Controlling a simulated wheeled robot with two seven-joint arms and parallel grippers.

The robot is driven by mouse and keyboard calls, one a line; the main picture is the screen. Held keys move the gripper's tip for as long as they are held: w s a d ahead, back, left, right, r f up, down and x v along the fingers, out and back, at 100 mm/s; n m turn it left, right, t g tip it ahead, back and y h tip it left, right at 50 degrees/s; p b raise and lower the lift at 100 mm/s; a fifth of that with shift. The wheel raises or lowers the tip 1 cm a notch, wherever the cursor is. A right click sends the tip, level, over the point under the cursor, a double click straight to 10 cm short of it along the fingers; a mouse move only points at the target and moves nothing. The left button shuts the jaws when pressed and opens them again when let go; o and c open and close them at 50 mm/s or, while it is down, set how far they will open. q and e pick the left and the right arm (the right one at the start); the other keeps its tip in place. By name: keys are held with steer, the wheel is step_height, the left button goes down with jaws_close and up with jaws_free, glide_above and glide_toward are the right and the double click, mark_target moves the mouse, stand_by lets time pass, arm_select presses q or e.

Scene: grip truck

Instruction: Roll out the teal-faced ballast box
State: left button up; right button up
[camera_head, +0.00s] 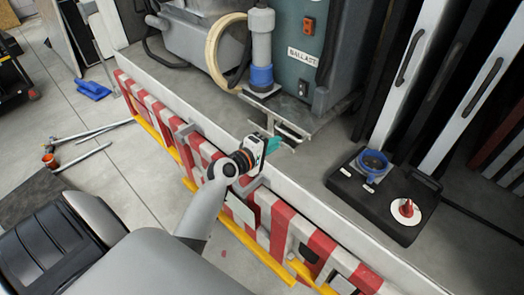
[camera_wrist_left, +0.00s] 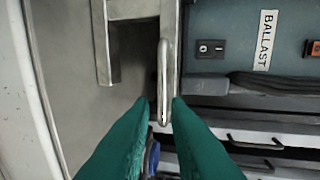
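The teal-faced ballast box (camera_head: 320,50), labelled BALLAST, stands on a metal tray on the grey truck bed. Its teal face also shows at the upper right of the left wrist view (camera_wrist_left: 255,60). A metal pull handle (camera_wrist_left: 163,70) sticks out from the tray's front edge (camera_head: 262,103). My left gripper (camera_head: 273,144) is at the bed's edge, just in front of the tray handle. In the left wrist view, its teal fingers (camera_wrist_left: 162,100) are apart, with the handle's end in line with the gap between them; I cannot tell whether they touch it. My right gripper is out of view.
A blue-based grey cylinder (camera_head: 262,45) and a cream hose (camera_head: 222,55) stand beside the box. A black case (camera_head: 385,205) with a blue socket lies to the right. The red-and-white striped bed edge (camera_head: 160,110) runs below my arm. Poles (camera_head: 85,135) lie on the floor at left.

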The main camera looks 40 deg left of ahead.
arm_select(q)
steer(key=v, duration=0.5)
steer(key=shift+s+b, duration=0.2)
steer(key=shift+b, duration=0.2)
steer(key=s+d+f+m+g, duration=0.2)
steer(key=s+f+g, duration=0.15)
steer(key=f, duration=0.75)
steer(key=s+d+f+m+g+y, duration=0.1)
steer(key=s+d+f+m+g, duration=0.2)
steer(key=f, duration=0.9)
steer(key=s+f+m+g, duration=0.15)
steer(key=s+f, duration=0.35)
steer(key=f, duration=0.6)
steer(key=s+d+f+m+g, duration=0.1)
steer(key=s+f+m, duration=0.3)
steer(key=s, duration=0.6)
steer(key=s+d+f+m+g+b, duration=0.1)
steer(key=s+d+f+m+g, duration=0.1)
steer(key=s+f, duration=0.5)
steer(key=s+d+f+m+g+y, duration=0.1)
steer(key=s+f+m, duration=0.5)
steer(key=s, duration=0.7)
steer(key=shift+d+f+g, duration=0.3)
steer(key=shift+d+g, duration=0.15)
steer(key=shift+g, duration=0.75)
